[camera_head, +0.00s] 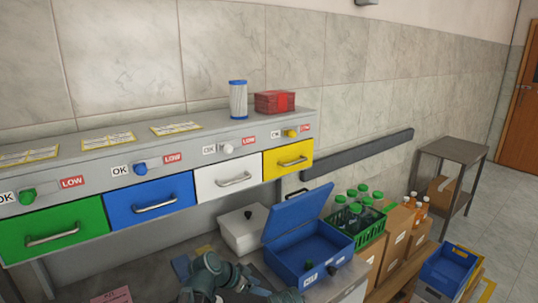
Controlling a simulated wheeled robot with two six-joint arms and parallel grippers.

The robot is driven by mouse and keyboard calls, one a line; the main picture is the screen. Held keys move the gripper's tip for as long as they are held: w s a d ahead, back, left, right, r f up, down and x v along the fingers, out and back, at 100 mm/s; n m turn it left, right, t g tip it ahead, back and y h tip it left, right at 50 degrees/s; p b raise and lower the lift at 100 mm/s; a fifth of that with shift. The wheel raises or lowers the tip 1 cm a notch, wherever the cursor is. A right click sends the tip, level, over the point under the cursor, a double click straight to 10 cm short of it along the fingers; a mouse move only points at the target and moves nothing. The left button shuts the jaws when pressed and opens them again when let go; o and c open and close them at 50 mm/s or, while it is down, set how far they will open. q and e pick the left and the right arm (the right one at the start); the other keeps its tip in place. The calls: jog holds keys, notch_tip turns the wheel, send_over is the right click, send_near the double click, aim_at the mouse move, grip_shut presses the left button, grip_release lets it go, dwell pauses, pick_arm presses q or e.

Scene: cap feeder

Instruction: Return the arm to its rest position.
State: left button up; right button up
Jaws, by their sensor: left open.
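My left gripper (287,296) shows only in part at the bottom edge of the head view, in front of the blue open box. It is open, and I see nothing held in it. My left arm's dark teal links show beside it, over the grey work surface. The fingertips are hard to make out. My right gripper is out of view.
The blue box (282,254), lid up, stands on the counter beside a white lidded box (242,236). Above are closed green (60,222), blue (150,192), white (220,190) and yellow (280,168) drawers. A green crate (372,229) of bottles stands right.

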pick_arm(q)
jog(key=s+f+n+g+y, duration=0.1)
jog(key=s, duration=0.3)
jog(key=s+f+n+g+y, duration=0.1)
jog(key=s+f, duration=0.1)
jog(key=s, duration=0.2)
jog(key=s+f+g+y, duration=0.1)
jog(key=s+f+y, duration=0.1)
jog(key=s, duration=0.1)
jog(key=shift+s+d+n, duration=0.3)
jog(key=shift+s+n, duration=0.1)
jog(key=s+a+n+g+y, duration=0.2)
jog(key=s+a+n+y, duration=0.1)
jog(key=s, duration=0.4)
jog(key=shift+s+a+f+n+y, duration=0.3)
jog(key=shift+s+a+f+y, duration=0.1)
jog(key=shift+y, duration=0.4)
